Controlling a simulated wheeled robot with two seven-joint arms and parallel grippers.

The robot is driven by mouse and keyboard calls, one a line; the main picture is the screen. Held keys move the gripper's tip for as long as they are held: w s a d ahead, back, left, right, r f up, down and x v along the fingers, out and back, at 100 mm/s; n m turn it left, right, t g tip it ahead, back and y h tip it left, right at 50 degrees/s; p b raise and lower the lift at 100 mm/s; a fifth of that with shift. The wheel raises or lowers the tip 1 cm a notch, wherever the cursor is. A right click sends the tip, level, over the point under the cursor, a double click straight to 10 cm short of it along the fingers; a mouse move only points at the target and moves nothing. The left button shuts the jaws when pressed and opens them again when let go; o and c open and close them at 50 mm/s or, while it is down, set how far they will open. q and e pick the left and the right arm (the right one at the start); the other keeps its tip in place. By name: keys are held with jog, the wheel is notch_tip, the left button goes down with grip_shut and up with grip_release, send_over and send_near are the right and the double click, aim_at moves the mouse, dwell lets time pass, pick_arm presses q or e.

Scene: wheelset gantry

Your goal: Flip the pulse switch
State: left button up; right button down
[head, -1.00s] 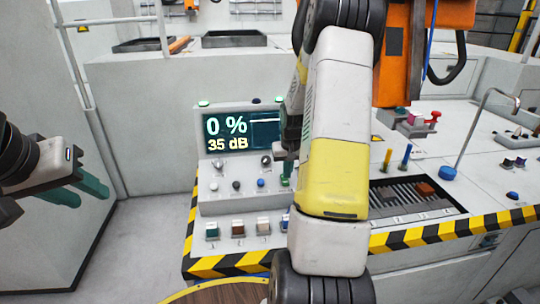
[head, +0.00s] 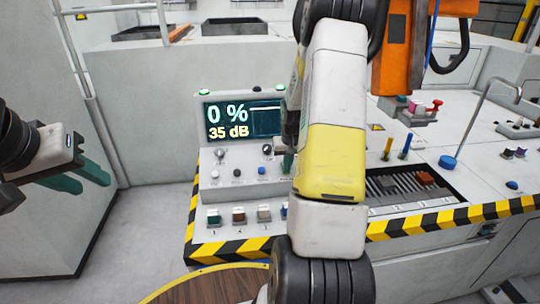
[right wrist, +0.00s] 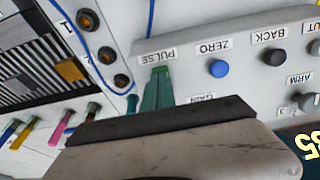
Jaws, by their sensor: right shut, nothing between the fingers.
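The console panel (head: 218,196) carries a row of small controls. In the right wrist view the PULSE label (right wrist: 158,56) is beside a blue ZERO knob (right wrist: 218,68). My right gripper (right wrist: 160,72) is shut and empty, its green fingertips right at the PULSE label. The pulse switch itself cannot be made out; the fingers seem to cover it, and I cannot tell whether they touch it. In the head view my right arm hides most of that gripper and part of the panel. My left gripper (head: 84,180) is open and empty at the left, away from the console.
A display (head: 244,120) reads 0 % and 35 dB. Several square buttons (head: 238,215) line the console's lower front. Sliders (head: 395,187), coloured pegs (head: 387,149) and a bent metal rod (head: 480,120) stand to the right. A striped edge (head: 228,250) borders the console.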

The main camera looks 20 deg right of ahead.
jog(key=shift+s+a+f, duration=0.15)
jog(key=shift+s+f, duration=0.3)
jog(key=shift+f, duration=0.2)
jog(key=shift+s+f, duration=0.15)
jog(key=shift+s, duration=0.1)
jog(key=shift+w, duration=0.15)
jog(key=shift+w+d+r, duration=0.2)
jog(key=shift+w+r, duration=0.3)
jog(key=shift+w, duration=0.2)
jog(key=shift+w+r, duration=0.15)
jog(key=shift+r, duration=0.4)
jog(key=d+v, duration=0.1)
jog(key=v, duration=1.2)
jog(key=shift+s+a+r, duration=0.2)
jog(key=shift+a+r, duration=0.15)
jog(key=shift+a, duration=0.15)
